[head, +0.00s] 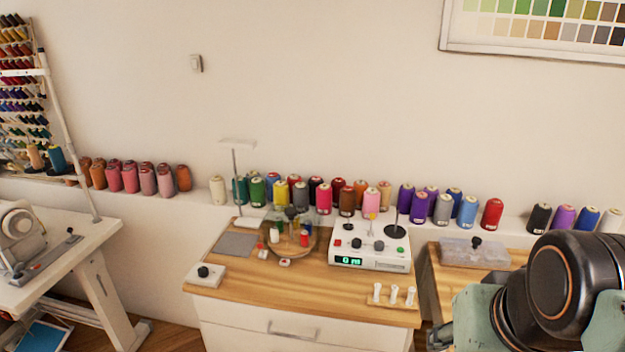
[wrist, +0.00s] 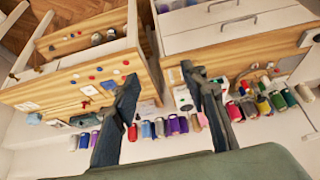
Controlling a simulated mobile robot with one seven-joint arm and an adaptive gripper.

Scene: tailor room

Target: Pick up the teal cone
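A teal cone of thread (head: 239,190) stands upright on the white ledge along the wall, between a cream cone (head: 217,190) and a green cone (head: 257,190). In the wrist view, which is turned over, what looks like the teal cone (wrist: 290,97) is near the right end of the row. My gripper (wrist: 160,78) shows in the wrist view with its two dark fingers apart and nothing between them. It is well away from the teal cone. In the head view only part of my arm shows at lower right; the fingers are out of frame.
A wooden-topped cabinet (head: 290,289) stands before the ledge, bearing a white device with a display (head: 347,261), a clear-covered stand of small spools and a tall white stand (head: 236,180). Cones crowd the ledge (head: 203,205). A sewing machine (head: 22,240) is at left.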

